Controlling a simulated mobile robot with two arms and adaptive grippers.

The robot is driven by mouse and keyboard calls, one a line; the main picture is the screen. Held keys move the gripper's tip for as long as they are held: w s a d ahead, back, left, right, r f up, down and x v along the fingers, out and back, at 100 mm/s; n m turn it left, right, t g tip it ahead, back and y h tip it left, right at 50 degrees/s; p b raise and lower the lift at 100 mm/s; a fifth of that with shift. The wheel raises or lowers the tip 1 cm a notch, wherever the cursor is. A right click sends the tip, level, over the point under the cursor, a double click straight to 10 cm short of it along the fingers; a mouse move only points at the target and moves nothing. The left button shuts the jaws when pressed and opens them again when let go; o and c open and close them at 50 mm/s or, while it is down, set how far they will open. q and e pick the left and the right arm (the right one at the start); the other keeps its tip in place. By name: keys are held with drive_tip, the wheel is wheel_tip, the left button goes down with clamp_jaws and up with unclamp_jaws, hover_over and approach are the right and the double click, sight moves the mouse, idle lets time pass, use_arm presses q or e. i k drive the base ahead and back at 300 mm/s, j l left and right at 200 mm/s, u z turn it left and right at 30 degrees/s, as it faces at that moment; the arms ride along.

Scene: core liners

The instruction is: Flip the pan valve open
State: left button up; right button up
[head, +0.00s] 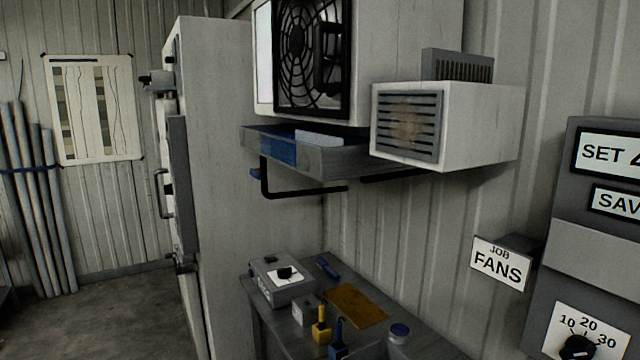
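A grey shallow pan (342,166) is fixed to the wall under the fan unit. A black pipe (300,193) drops from under the pan's left end, bends, and runs right. A small blue piece (255,173) shows at the left of the pipe's upper end, just under the pan. It may be the valve's lever, but it is too small to tell its setting. Neither of my grippers is in view.
A white fan unit (378,60) and a vented box (470,122) are above the pan. A bench (262,318) below holds a dial box (284,284) and small items. A tall grey cabinet (235,130) stands left, a control panel (590,245) right. Floor (120,310) shows at left.

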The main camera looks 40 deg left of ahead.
sight(256, 173)
drive_tip(key=u, duration=1.7)
drive_tip(key=i+j+u, duration=0.25)
drive_tip(key=i, duration=0.35)
drive_tip(key=i+j+u, duration=0.1)
drive_tip(key=i+u, duration=0.2)
drive_tip(key=i, duration=0.3)
